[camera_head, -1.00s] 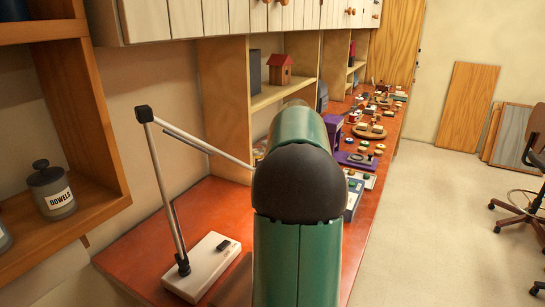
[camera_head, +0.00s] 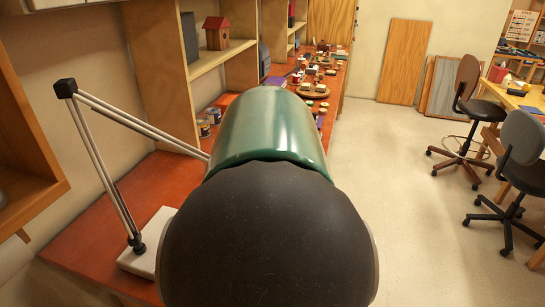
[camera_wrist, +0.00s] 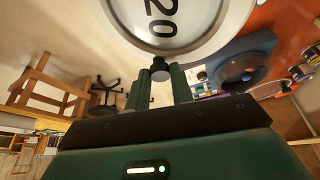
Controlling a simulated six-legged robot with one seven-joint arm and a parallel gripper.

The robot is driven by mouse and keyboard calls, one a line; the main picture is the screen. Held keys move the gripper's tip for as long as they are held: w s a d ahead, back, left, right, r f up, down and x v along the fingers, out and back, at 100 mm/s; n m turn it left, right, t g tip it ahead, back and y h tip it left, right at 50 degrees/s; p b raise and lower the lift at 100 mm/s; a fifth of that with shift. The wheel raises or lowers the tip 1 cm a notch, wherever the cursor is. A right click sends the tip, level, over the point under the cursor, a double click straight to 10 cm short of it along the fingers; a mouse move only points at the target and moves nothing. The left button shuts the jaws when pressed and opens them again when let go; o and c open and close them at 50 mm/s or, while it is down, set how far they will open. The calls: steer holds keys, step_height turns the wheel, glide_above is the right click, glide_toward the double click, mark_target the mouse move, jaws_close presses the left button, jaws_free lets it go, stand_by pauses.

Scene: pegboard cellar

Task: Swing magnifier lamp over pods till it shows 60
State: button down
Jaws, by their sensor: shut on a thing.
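The magnifier lamp (camera_head: 98,155) stands on a white base on the red-brown bench, its jointed arm running behind my arm in the head view. Its round pale-rimmed head (camera_wrist: 243,25) fills the top of the wrist view, cut off by the frame edge. Dark digits on it, turned sideways, look like 20. My gripper (camera_wrist: 160,78) is shut on the small dark knob (camera_wrist: 160,66) at the rim of the lamp head. My own arm hides the lamp head and gripper in the head view. I cannot make out the pods for certain.
A blue-grey item with a dark round opening (camera_wrist: 240,70) lies right of the knob in the wrist view. Small tins (camera_head: 209,123) and crowded small items (camera_head: 315,85) stand along the bench. Chairs (camera_head: 523,155) stand at the right; the floor between (camera_head: 400,180) is clear.

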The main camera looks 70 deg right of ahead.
steer(key=shift+s, duration=0.15)
steer(key=c, duration=1.5)
jaws_free()
steer(key=v, duration=1.4)
steer(key=shift+f, duration=0.1)
